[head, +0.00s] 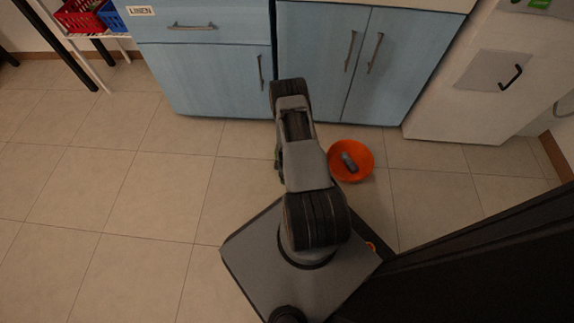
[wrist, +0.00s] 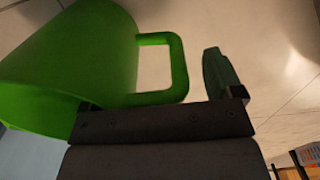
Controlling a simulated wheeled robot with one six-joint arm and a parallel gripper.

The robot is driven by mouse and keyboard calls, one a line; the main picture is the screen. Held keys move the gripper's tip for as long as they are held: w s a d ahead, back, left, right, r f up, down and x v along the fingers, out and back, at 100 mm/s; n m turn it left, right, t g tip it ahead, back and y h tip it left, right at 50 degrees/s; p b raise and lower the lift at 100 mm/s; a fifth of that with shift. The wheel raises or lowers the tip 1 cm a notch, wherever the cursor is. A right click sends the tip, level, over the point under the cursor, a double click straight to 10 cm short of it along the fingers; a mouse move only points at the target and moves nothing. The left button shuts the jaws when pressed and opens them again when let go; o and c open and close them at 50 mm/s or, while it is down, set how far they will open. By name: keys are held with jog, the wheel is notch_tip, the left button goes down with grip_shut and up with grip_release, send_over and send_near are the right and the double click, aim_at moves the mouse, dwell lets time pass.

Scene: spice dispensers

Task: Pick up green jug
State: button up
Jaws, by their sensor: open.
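The green jug (wrist: 65,65) fills the left of the wrist view, close to the camera and tilted in the picture. Its loop handle (wrist: 177,68) points right, toward my gripper's one visible finger (wrist: 217,72). My gripper (wrist: 158,108) is open, and the handle shows between that finger and the jug's body, with a gap between finger and handle. The other finger is hidden by the jug. I cannot tell whether anything touches. In the head view my arm covers the gripper, and I cannot make out the jug there.
An orange bowl (head: 337,172) with a grey object (head: 349,162) in it is on the floor right of my arm. Blue cabinets (head: 215,80) and a white cabinet (head: 480,85) stand ahead. A shelf with red (head: 80,15) and blue baskets is far left. Tiled floor at left is clear.

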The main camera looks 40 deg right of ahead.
jog(key=c, duration=1.5)
jog(key=shift+r, duration=0.2)
